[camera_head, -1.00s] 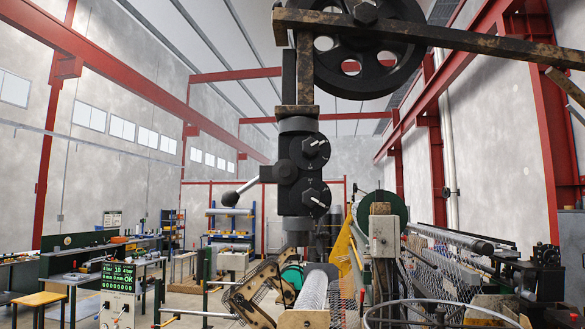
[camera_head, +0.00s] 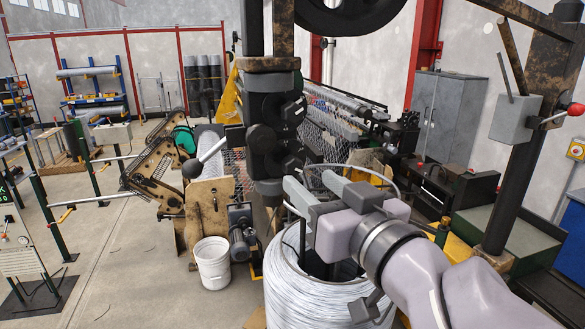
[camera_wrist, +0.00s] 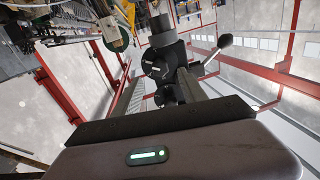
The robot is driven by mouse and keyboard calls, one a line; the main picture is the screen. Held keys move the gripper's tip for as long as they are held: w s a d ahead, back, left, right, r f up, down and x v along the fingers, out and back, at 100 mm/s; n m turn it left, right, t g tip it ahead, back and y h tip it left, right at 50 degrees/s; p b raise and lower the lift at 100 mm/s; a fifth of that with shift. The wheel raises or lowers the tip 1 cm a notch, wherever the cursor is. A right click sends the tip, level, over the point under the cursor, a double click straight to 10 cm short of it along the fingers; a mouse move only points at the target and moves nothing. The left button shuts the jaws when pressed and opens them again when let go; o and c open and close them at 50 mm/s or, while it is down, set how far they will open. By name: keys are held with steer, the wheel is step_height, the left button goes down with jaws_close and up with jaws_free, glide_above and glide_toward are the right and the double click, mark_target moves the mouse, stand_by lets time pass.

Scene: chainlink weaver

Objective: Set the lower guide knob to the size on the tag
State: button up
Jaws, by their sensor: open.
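A dark guide column (camera_head: 264,135) stands in the middle of the head view, with two black guide knobs on its right side. The lower guide knob (camera_head: 292,165) is seen edge-on, below the upper knob (camera_head: 293,111). My gripper (camera_head: 308,182) is open and empty, close in front and to the right of the lower knob, apparently not touching it. In the wrist view, which looks upside down, a knob with white marks (camera_wrist: 155,68) shows beyond the open fingers. Its setting is too small to read. I cannot make out a size tag.
A lever with a black ball (camera_head: 190,168) sticks out left of the column. A large wire coil (camera_head: 310,302) stands below my gripper, with a white bucket (camera_head: 211,262) and a motor (camera_head: 241,232) to its left. Open floor lies at the left.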

mark_target(295, 168)
steer(key=x, duration=0.6)
steer(key=shift+w, duration=0.3)
steer(key=shift+w+a, duration=0.3)
steer(key=shift+a, duration=0.1)
steer(key=shift+d, duration=0.15)
jaws_close()
